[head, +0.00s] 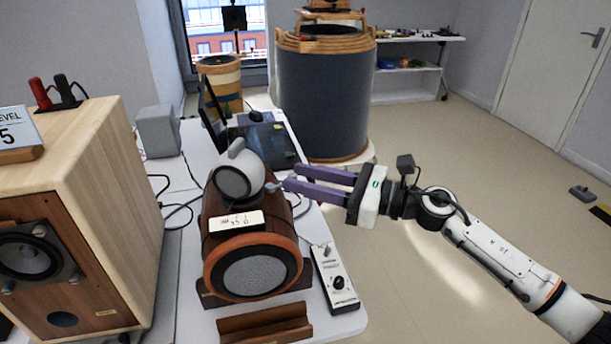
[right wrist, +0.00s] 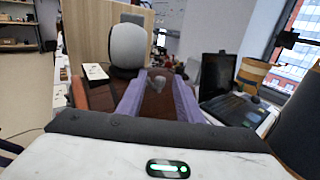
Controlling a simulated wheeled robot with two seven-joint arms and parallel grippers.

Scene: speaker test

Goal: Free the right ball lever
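The ball speaker (head: 236,180), a pale grey ball with a dark-rimmed round face, sits on top of a wooden cylinder speaker (head: 222,252). It also shows in the right wrist view (right wrist: 128,46). A small pale lever (head: 273,187) sticks out at the ball's right side, low down. In the right wrist view a small grey piece, likely this lever (right wrist: 158,84), shows between the finger ends. My right gripper (head: 288,178) has purple fingers held apart, with the tips just right of the lever. I cannot tell whether they touch it. My left gripper is not in view.
A small control box (head: 334,278) with a dark knob lies on the white table right of the cylinder. A large wooden speaker cabinet (head: 112,200) stands at the left. A laptop (head: 262,141) and a big dark drum (head: 325,105) are behind. Open floor lies to the right.

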